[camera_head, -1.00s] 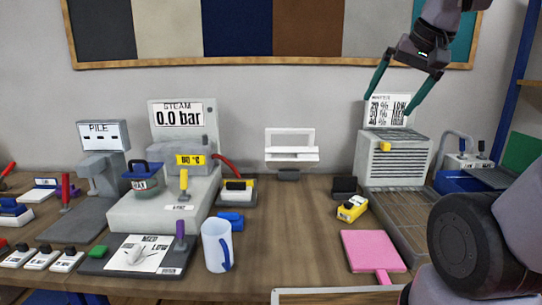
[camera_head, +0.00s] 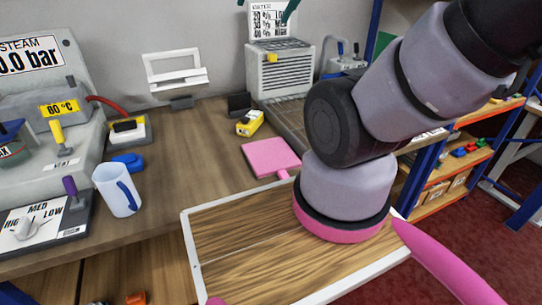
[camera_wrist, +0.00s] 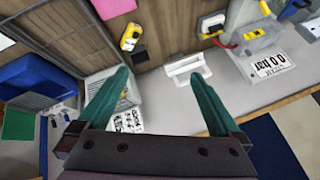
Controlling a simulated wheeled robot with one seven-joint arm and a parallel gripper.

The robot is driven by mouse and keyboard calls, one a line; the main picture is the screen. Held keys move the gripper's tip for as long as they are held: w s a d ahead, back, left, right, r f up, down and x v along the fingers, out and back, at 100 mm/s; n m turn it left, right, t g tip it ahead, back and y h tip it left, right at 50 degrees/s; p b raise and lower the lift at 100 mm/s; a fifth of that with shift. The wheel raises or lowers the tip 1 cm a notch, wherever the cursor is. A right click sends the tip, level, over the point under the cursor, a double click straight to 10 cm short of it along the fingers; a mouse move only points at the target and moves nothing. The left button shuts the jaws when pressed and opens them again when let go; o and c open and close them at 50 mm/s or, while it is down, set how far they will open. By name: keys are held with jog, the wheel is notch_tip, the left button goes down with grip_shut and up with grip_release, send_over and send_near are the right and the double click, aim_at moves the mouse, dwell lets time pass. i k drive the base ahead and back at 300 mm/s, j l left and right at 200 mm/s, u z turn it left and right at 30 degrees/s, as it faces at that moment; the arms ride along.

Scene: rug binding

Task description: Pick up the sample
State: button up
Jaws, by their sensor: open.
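A flat pink square with a short tab (camera_head: 270,157) lies on the wooden bench, right of centre in the head view. It looks like the sample, but no label confirms this. Part of it also shows at the top edge of the wrist view (camera_wrist: 115,7). My gripper (camera_wrist: 160,76) is open and empty, its two teal fingers spread wide in the wrist view. It is raised well away from the pink square, towards the wall and the grey vented unit (camera_head: 280,72). In the head view only its teal fingertips show at the top edge.
A yellow device (camera_head: 250,122) and a small black block (camera_head: 239,104) sit behind the pink square. A white mug (camera_head: 117,189) stands left, near a dial panel (camera_head: 40,222). A white-rimmed wooden tray (camera_head: 230,225) is in front. Bench between mug and pink square is clear.

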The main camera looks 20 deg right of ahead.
aim_at(266, 158)
jog(key=k+j+z, duration=0.25)
jog(key=j, duration=0.4)
jog(key=k+j+z, duration=0.2)
jog(key=k+j, duration=0.25)
jog(key=k+j+z, duration=0.25)
jog(key=k+j, duration=0.15)
jog(key=j, duration=0.25)
